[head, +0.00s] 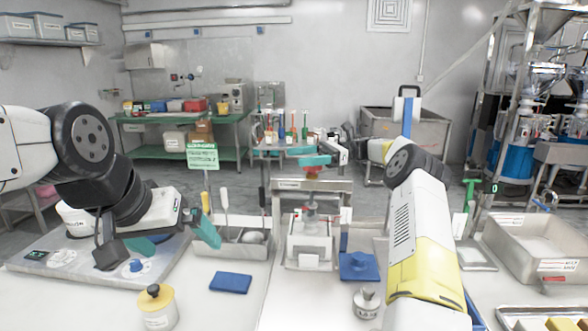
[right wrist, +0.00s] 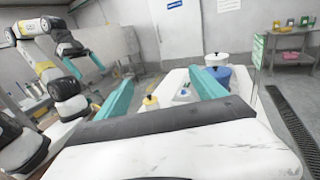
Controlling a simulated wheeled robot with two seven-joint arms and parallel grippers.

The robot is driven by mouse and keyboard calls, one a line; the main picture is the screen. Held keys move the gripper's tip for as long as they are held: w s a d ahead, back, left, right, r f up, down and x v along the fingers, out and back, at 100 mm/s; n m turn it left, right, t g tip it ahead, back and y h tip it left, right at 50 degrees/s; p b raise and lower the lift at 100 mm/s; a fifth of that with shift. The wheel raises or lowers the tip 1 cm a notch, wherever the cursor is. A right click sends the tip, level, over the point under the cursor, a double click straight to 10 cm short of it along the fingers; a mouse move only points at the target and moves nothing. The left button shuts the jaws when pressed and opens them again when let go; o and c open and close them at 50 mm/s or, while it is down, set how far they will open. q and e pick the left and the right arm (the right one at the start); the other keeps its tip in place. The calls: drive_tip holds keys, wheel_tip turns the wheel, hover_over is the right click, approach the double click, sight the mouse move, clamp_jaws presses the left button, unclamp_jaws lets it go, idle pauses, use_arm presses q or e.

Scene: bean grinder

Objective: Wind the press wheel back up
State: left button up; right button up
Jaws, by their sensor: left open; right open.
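The press (head: 308,240) stands on the bench near the middle of the head view, with a metal frame around it. A small red-orange part (head: 314,172), which looks like its wheel, shows at the top of the frame. My right gripper (head: 316,160) is at that height, its teal finger just above or in front of the red part; I cannot tell if they touch. In the right wrist view its two teal fingers (right wrist: 162,95) are spread with nothing clearly gripped. My left gripper (head: 175,238) is open and empty, low over the bench left of the press.
A yellow-lidded jar (head: 156,308), a blue block (head: 231,282), a blue stand (head: 359,266) and a small metal pot (head: 366,302) are on the bench. A grey tray (head: 232,246) with tools stands left of the press. A metal bin (head: 535,250) stands at right.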

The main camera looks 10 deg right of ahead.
drive_tip(key=s+a+r, duration=0.1)
drive_tip(key=s+a, duration=0.1)
drive_tip(key=s, duration=1.1)
drive_tip(key=shift+r, duration=0.15)
drive_tip(key=shift+a, duration=0.1)
